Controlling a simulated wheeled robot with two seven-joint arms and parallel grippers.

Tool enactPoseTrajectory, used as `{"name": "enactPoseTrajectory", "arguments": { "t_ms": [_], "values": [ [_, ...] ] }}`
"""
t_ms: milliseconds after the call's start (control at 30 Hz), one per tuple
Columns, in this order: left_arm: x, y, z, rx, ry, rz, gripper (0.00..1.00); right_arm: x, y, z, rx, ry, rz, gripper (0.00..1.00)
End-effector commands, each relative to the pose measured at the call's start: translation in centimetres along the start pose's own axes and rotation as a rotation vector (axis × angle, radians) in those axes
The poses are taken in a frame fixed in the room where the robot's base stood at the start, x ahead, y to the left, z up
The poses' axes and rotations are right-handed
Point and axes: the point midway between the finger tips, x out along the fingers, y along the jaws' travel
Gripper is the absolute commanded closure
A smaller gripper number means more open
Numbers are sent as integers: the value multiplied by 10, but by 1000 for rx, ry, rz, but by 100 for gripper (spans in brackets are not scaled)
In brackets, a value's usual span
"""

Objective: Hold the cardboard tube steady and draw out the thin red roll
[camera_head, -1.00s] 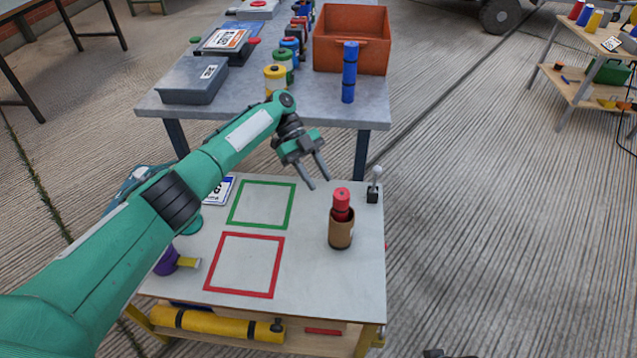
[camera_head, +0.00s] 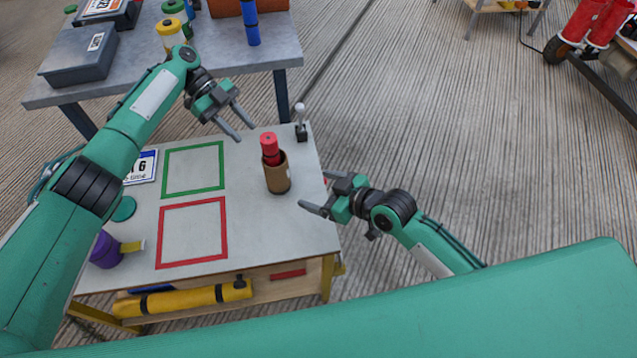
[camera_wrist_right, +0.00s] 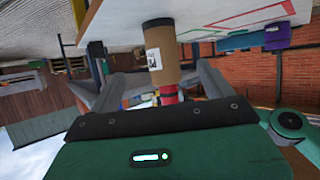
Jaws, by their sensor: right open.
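The brown cardboard tube (camera_head: 278,178) stands upright near the right edge of the white-topped table (camera_head: 255,228). The thin red roll (camera_head: 269,147) sticks up out of its top. My left gripper (camera_head: 239,128) is open and empty, above the table and to the upper left of the tube. My right gripper (camera_head: 315,192) is open and empty at the table's right edge, to the right of the tube and apart from it. In the right wrist view the tube (camera_wrist_right: 161,55) and red roll (camera_wrist_right: 169,94) appear upside down, between the spread fingers.
A small grey-knobbed lever (camera_head: 300,122) stands behind the tube. Green (camera_head: 193,169) and red (camera_head: 191,232) outlined squares mark the tabletop on the left. A purple item (camera_head: 105,250) lies at the left edge. A grey bench (camera_head: 130,75) with a blue roll (camera_head: 250,25) is behind.

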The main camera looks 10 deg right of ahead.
Motion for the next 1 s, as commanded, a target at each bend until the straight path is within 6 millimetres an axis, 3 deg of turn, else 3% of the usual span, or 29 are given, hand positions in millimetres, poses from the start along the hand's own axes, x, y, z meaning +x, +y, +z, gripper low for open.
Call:
{"name": "enactPoseTrajectory", "arguments": {
  "t_ms": [367, 800, 1000],
  "values": [
    [0, 0, 0, 0, 0, 0, 64, 23, 4, -13, -3, 50, -32, 18],
    [0, 0, 0, 0, 0, 0, 64, 107, 1, -17, -3, 48, -31, 18],
    [0, 0, 0, 0, 0, 0, 64, 133, 0, -18, -4, 48, -30, 18]
  ]
}}
